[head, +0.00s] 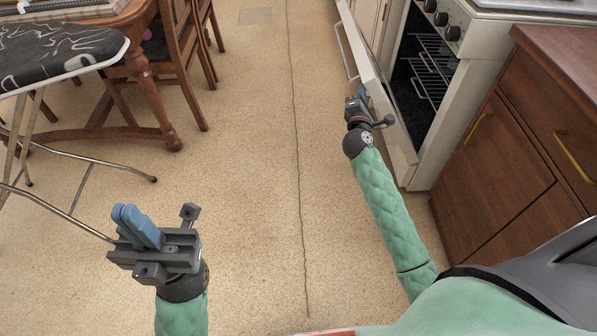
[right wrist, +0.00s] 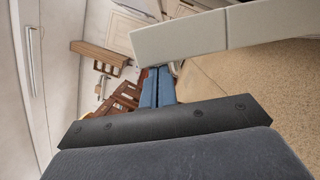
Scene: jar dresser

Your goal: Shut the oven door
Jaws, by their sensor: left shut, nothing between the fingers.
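The oven (head: 482,50) stands at the upper right in the head view, with wire racks in its dark inside. Its white door (head: 385,110) is open, swung out to the left, and it also crosses the top of the right wrist view (right wrist: 190,38). The bar handle (head: 346,45) is on the door's outer face. My right gripper (head: 357,94) is at the door's outer side, close to the handle's near end. Its blue fingers (right wrist: 157,87) look together; whether they touch the handle is unclear. My left gripper (head: 138,222) is shut and empty over the floor, far from the oven.
A brown drawer cabinet (head: 510,150) stands right of the oven, close to my body. An ironing board (head: 60,50), a wooden table (head: 135,60) and chairs (head: 180,60) are at the left. The floor (head: 250,180) between them is clear.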

